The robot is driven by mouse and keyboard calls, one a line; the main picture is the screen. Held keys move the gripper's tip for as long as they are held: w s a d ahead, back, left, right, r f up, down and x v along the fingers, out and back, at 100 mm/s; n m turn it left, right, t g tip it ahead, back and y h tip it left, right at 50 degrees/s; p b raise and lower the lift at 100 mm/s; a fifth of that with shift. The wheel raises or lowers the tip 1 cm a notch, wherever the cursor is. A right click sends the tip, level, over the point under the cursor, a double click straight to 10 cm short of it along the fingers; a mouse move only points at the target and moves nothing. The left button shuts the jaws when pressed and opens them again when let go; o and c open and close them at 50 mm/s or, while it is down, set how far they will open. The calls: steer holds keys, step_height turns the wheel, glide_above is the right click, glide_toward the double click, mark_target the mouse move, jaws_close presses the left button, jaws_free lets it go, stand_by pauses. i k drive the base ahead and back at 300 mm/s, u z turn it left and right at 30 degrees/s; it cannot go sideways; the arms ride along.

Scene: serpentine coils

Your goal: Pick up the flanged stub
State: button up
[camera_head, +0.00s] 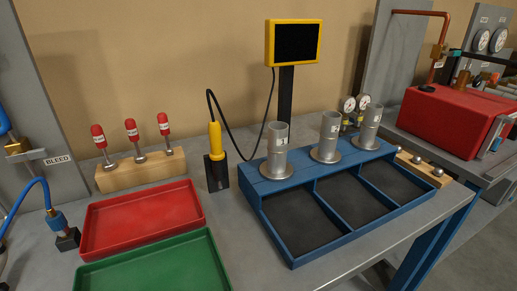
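Three grey metal flanged stubs stand upright in a row along the raised back ledge of a blue tray (296,257). Each is a short pipe on a wide round flange. The left stub (277,152) carries a small light label. The middle stub (328,138) and the right stub (368,128) look alike, each with a small mark too small to read. The three compartments in front of them look empty. My gripper is not in this view.
A red tray (140,222) and a green tray (160,265) lie at left. A wooden block (140,170) holds red-handled tools. A yellow probe (215,140) with a black cable and a yellow-framed screen (294,43) stand near the left stub. Gauges (348,105) are behind the stubs.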

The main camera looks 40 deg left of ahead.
mark_target(276, 169)
steer(key=u, duration=0.8)
steer(key=i, duration=0.85)
steer(key=u, duration=0.85)
